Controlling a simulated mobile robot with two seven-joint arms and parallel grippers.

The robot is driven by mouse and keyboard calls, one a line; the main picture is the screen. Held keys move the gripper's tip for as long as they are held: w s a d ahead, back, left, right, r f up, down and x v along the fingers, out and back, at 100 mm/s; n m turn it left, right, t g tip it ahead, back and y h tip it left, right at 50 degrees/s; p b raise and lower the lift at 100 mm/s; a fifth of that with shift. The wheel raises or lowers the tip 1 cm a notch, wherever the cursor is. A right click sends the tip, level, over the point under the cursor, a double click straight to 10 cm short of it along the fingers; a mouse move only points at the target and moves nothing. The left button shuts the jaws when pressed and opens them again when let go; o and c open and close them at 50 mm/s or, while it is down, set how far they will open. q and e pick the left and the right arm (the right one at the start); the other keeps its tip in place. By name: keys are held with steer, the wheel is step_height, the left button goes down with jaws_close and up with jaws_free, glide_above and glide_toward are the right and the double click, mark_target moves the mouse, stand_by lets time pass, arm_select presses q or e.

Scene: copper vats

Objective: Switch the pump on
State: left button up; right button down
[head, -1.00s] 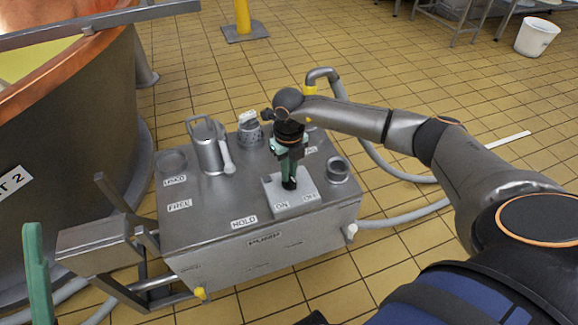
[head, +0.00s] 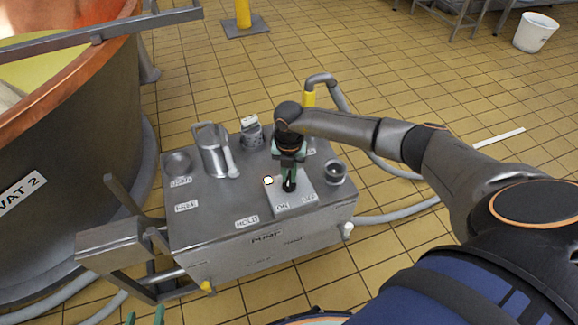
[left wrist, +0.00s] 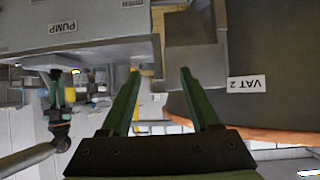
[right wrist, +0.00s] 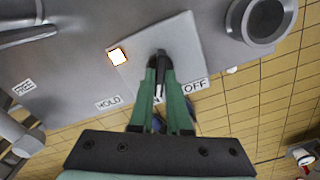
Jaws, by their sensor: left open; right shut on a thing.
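The pump is a grey metal box (head: 240,245) labelled PUMP. Its pale switch plate (head: 304,197) carries ON and OFF labels. A small lamp (head: 268,180) on the plate glows white-orange; it also shows in the right wrist view (right wrist: 118,56). My right gripper (right wrist: 159,64) is shut on the dark switch lever (right wrist: 160,92), whose end lies over the ON label, left of OFF. Its fingers hide part of the lever. My left gripper (left wrist: 161,72) is open and empty, low in front of the box; only its green tips show at the head view's bottom edge.
A metal jug (head: 213,152), a perforated cup (head: 251,134) and a round socket (head: 335,172) are on the box top. The copper-rimmed vat (head: 75,130) stands at left. A grey hose (head: 352,120) runs behind the box. Tiled floor at right is mostly clear.

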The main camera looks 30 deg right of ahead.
mark_target(289, 178)
arm_select(q)
steer(key=shift+s+f+g, duration=0.6)
steer(key=shift+s+f, duration=0.2)
steer(key=shift+f, duration=0.2)
arm_select(e)
steer(key=shift+m, duration=0.3)
steer(key=c, duration=0.9)
jaws_free()
steer(key=shift+r, duration=0.35)
step_height(289, 178, up, 5)
steer(key=shift+f+p, duration=0.1)
steer(key=shift+p, duration=0.8)
arm_select(q)
steer(key=shift+s+d+r+g+p, duration=0.25)
steer(key=shift+s+d+g+p, duration=0.1)
steer(key=shift+s+g+p, duration=0.15)
arm_select(e)
steer(key=shift+r, duration=3.55)
